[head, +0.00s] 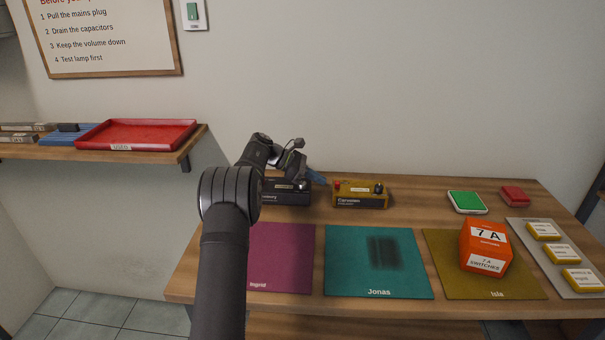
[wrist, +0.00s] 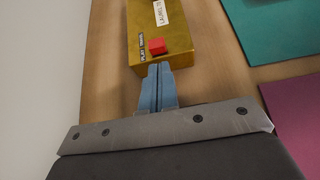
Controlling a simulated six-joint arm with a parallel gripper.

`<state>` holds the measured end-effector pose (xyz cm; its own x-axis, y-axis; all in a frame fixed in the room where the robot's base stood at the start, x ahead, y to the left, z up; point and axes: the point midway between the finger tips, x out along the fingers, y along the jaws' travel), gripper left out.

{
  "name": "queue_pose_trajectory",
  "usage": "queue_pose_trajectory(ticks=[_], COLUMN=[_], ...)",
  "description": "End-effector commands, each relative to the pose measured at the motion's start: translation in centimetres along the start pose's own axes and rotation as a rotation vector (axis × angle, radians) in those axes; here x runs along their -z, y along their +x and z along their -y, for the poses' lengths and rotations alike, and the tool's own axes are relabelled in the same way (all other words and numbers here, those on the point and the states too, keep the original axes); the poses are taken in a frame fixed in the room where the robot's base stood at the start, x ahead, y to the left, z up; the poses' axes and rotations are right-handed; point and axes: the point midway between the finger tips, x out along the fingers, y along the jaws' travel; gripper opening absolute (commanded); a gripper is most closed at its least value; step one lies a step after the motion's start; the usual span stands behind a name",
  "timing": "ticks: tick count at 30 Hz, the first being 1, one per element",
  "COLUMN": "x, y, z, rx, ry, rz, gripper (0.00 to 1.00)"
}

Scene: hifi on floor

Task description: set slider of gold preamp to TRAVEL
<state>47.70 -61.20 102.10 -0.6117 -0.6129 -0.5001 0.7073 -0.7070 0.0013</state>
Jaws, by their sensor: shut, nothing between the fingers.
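The gold preamp (head: 361,201) stands at the back of the workbench, just right of my gripper (head: 319,179). In the wrist view the gold preamp (wrist: 186,35) fills the top middle, with a red slider block (wrist: 157,46) on its near end. A small dark label strip with two words lies beside the slider; the words are too small to read surely. My gripper (wrist: 160,69) has blue fingers, shut together and empty. Their tips are at the preamp's near edge, very close to the red slider; I cannot tell whether they touch.
A dark box (head: 292,195) stands left of the preamp, partly behind my arm. Purple (head: 282,258), teal (head: 345,270) and olive mats lie in front. An orange box (head: 486,246) stands on the olive mat. A green-topped block (head: 467,202) is at right. The wall is behind.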

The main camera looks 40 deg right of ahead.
Motion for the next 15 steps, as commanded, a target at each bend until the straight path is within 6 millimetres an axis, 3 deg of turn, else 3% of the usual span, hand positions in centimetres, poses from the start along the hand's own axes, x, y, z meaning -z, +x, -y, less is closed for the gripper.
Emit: queue_pose_trajectory(ticks=[6, 15], x=[-1.0, -1.1], y=[1.8, 1.9], z=[0.0, 0.0], rx=[0.001, 0.000], ry=[-0.001, -0.002], rz=[0.000, 0.000], gripper=[0.00, 0.00])
